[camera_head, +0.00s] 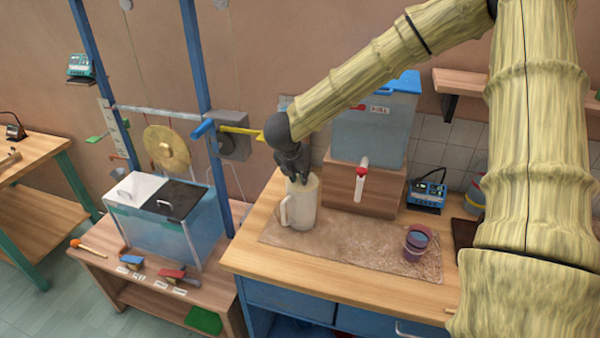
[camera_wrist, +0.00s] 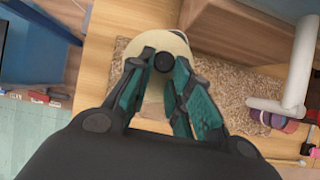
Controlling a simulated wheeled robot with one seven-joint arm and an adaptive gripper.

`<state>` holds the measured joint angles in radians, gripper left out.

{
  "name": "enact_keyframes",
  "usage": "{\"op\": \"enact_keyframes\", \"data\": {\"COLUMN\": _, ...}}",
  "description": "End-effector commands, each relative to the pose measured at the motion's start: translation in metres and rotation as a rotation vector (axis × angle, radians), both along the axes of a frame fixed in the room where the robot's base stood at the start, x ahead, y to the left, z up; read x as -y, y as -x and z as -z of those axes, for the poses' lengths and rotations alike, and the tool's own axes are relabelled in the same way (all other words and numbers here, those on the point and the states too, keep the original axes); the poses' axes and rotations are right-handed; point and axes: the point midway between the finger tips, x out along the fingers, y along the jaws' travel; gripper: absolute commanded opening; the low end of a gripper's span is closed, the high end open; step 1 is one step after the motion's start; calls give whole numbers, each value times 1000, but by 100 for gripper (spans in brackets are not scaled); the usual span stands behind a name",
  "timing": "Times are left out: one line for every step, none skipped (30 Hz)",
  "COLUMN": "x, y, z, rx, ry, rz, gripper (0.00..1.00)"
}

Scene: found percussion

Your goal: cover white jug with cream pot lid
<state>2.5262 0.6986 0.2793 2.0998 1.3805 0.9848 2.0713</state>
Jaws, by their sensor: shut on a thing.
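The white jug (camera_head: 301,210) stands upright on the brown mat on the workbench, its handle to the left in the head view. My gripper (camera_head: 296,178) points down right at the jug's mouth. In the wrist view, the cream pot lid (camera_wrist: 172,44) is a pale disc with a dark knob (camera_wrist: 164,62). The knob sits between the fingertips of my gripper (camera_wrist: 164,65), which is shut on it. The lid is over the jug's top and hides its opening. I cannot tell whether the lid rests on the rim or hangs just above it.
A purple cup (camera_head: 416,241) stands to the right on the mat (camera_head: 350,245). A blue-lidded water tank (camera_head: 372,125) with a white tap (camera_head: 361,184) stands on a wooden box behind. A glass tank (camera_head: 165,232) is on the lower bench at left. Mat between jug and cup is clear.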

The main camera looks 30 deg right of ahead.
Motion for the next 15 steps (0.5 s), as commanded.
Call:
{"op": "enact_keyframes", "data": {"x": 0, "y": 0, "z": 1, "rx": 0, "ry": 0, "rz": 0, "gripper": 0}}
{"op": "enact_keyframes", "data": {"x": 0, "y": 0, "z": 1, "rx": 0, "ry": 0, "rz": 0, "gripper": 0}}
{"op": "enact_keyframes", "data": {"x": 0, "y": 0, "z": 1, "rx": 0, "ry": 0, "rz": 0, "gripper": 27}}
{"op": "enact_keyframes", "data": {"x": 0, "y": 0, "z": 1, "rx": 0, "ry": 0, "rz": 0, "gripper": 33}}
{"op": "enact_keyframes", "data": {"x": 0, "y": 0, "z": 1, "rx": 0, "ry": 0, "rz": 0, "gripper": 38}}
{"op": "enact_keyframes", "data": {"x": 0, "y": 0, "z": 1, "rx": 0, "ry": 0, "rz": 0, "gripper": 45}}
{"op": "enact_keyframes", "data": {"x": 0, "y": 0, "z": 1, "rx": 0, "ry": 0, "rz": 0, "gripper": 45}}
{"op": "enact_keyframes", "data": {"x": 0, "y": 0, "z": 1, "rx": 0, "ry": 0, "rz": 0, "gripper": 45}}
{"op": "enact_keyframes", "data": {"x": 0, "y": 0, "z": 1, "rx": 0, "ry": 0, "rz": 0, "gripper": 45}}
{"op": "enact_keyframes", "data": {"x": 0, "y": 0, "z": 1, "rx": 0, "ry": 0, "rz": 0, "gripper": 45}}
{"op": "enact_keyframes", "data": {"x": 0, "y": 0, "z": 1, "rx": 0, "ry": 0, "rz": 0, "gripper": 45}}
{"op": "enact_keyframes", "data": {"x": 0, "y": 0, "z": 1, "rx": 0, "ry": 0, "rz": 0, "gripper": 45}}
{"op": "enact_keyframes", "data": {"x": 0, "y": 0, "z": 1, "rx": 0, "ry": 0, "rz": 0, "gripper": 45}}
{"op": "enact_keyframes", "data": {"x": 0, "y": 0, "z": 1, "rx": 0, "ry": 0, "rz": 0, "gripper": 45}}
{"op": "enact_keyframes", "data": {"x": 0, "y": 0, "z": 0, "rx": 0, "ry": 0, "rz": 0, "gripper": 45}}
